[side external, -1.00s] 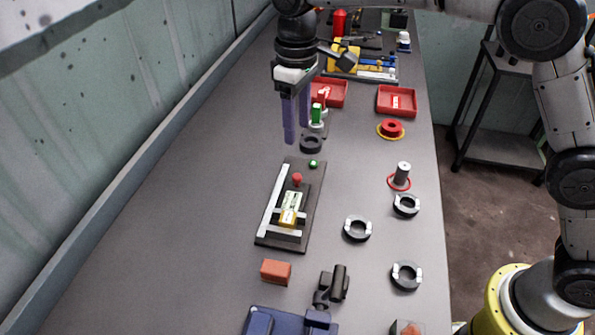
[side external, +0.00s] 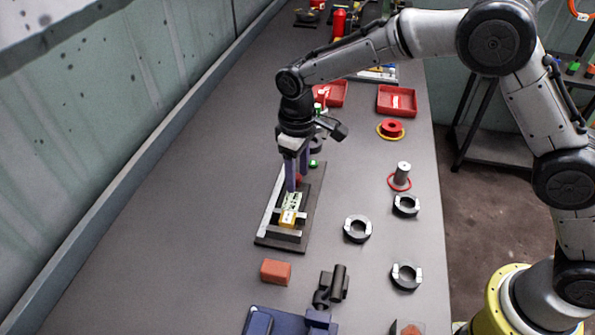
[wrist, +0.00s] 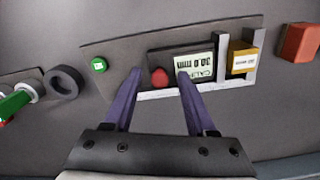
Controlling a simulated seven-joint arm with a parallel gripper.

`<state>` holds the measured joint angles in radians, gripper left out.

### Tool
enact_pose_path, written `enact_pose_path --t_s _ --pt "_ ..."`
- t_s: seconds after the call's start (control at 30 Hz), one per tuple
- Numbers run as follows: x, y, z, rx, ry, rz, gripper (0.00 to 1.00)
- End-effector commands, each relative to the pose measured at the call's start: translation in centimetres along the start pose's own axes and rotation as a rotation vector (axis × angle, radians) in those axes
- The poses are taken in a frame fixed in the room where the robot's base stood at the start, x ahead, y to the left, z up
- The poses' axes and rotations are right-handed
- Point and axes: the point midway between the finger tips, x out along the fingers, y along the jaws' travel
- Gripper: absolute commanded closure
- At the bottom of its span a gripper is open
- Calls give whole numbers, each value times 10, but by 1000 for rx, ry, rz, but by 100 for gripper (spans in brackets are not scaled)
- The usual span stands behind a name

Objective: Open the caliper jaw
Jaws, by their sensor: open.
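The caliper fixture is a dark base plate (side external: 264,240) on the table, with a light metal rail and jaws, a display (wrist: 195,68) and a yellow block (wrist: 243,61). A red knob (wrist: 159,77) sits beside the display, and a green button (wrist: 99,65) is at the plate's far end. My gripper (side external: 296,188) points down over the red knob end of the fixture, partly hiding the knob in the side view. In the wrist view its two purple fingers (wrist: 158,80) are apart, one on each side of the knob. I cannot tell whether they touch anything.
An orange-red block (side external: 276,271) and a blue device (side external: 285,322) lie in front of the fixture. Several dark rings, one of them here (side external: 357,229), lie to the right. Red trays (side external: 396,101) stand behind. The table left of the fixture is clear.

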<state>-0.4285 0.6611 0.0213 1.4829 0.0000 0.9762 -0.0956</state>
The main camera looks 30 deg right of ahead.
Motion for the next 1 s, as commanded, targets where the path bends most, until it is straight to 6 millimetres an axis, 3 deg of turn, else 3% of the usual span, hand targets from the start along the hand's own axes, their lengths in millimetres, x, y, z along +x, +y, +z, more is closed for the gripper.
enact_pose_path --t_s 0.2,0.5,0.53,1.0 --pt "0 0 0 0 0 0 44" --pt "0 0 0 0 0 0 98" --pt "0 0 0 0 0 0 100" --pt "-1 0 0 0 0 0 100"
